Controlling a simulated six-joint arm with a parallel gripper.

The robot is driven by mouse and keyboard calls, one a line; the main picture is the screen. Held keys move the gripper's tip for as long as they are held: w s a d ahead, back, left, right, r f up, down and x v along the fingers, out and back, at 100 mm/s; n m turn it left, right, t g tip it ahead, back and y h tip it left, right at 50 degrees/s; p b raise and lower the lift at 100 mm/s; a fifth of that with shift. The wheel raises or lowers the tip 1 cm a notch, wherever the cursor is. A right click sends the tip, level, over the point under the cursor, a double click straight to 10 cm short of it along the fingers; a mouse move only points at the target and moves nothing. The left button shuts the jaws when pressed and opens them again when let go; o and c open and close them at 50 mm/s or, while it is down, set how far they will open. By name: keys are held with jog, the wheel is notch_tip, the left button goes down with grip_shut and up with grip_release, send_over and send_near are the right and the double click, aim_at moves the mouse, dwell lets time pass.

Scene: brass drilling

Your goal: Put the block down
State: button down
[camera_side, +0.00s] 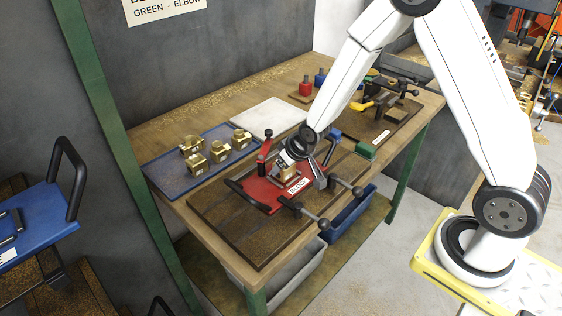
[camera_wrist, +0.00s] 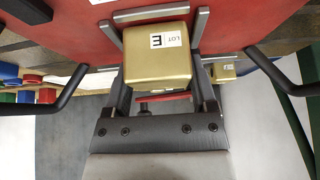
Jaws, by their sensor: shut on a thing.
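A brass block (camera_wrist: 155,62) with a white "LOT E" label is between my gripper's fingers (camera_wrist: 160,82) in the wrist view. My gripper is shut on it. In the side view my gripper (camera_side: 288,163) points down over the red fixture (camera_side: 262,190), which has a "BLOCK" label. The held brass block shows there just under the gripper, at the fixture's middle. Grey stops of the fixture stand close around the block. I cannot tell whether its underside touches the fixture.
A blue tray (camera_side: 172,181) with several brass pieces (camera_side: 219,152) lies left of the fixture. A white plate (camera_side: 265,119) lies behind. Black clamp handles (camera_side: 308,215) stick out around the fixture. Another fixture board (camera_side: 372,132) with a yellow-handled clamp stands to the right.

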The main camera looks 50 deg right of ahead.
jog(key=shift+w+f, duration=0.1)
dwell(0.3)
grip_release()
jog(key=v, duration=0.7)
dwell(0.7)
jog(key=shift+s+r, duration=0.2)
jog(key=shift+r, duration=0.05)
dwell(0.4)
